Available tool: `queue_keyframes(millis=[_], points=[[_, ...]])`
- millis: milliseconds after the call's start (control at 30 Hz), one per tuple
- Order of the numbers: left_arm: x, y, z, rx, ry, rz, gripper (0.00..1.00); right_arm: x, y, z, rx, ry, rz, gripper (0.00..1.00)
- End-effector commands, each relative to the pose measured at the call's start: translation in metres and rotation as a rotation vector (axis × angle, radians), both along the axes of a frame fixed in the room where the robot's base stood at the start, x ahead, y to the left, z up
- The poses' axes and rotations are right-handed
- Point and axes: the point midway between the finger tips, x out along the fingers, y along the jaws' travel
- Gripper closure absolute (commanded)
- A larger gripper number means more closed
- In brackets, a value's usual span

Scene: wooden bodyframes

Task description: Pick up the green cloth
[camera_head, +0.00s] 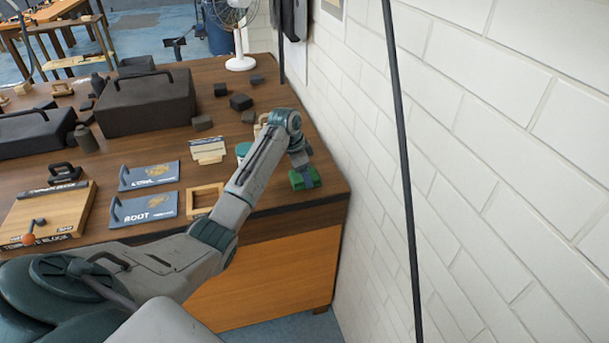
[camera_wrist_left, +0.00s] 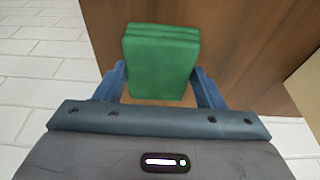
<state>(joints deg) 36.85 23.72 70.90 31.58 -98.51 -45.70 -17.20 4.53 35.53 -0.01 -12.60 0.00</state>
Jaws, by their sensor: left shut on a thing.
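The green cloth (camera_wrist_left: 160,62) is a folded block with visible layers at its far edge. In the left wrist view it sits between the two blue fingers of my left gripper (camera_wrist_left: 161,85), which is shut on it. In the head view the green cloth (camera_head: 312,180) shows at the table's right corner, partly hidden by my left gripper (camera_head: 304,178). I cannot tell whether the cloth touches the tabletop. My right gripper is not in view.
The wooden table (camera_head: 275,190) ends close to a white brick wall (camera_head: 480,120) on the right. Blue panels (camera_head: 144,208), a small wooden frame (camera_head: 203,200), dark blocks (camera_head: 240,102) and a dark case (camera_head: 147,103) lie on it. A white fan (camera_head: 238,60) stands at the back.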

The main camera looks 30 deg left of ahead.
Motion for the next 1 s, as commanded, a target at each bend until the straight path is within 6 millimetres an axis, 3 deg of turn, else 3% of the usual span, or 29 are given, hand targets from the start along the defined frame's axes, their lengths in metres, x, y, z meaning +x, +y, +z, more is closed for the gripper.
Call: queue_keyframes(millis=[200,433,1000], points=[[0.000,0.000,0.003,0.000,-0.003,0.000,0.60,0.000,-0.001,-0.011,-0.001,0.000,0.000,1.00],[-0.001,0.001,0.040,0.003,-0.005,0.000,0.60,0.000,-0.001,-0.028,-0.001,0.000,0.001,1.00],[-0.127,0.003,0.049,0.006,0.000,-0.001,0.60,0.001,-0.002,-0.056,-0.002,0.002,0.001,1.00]])
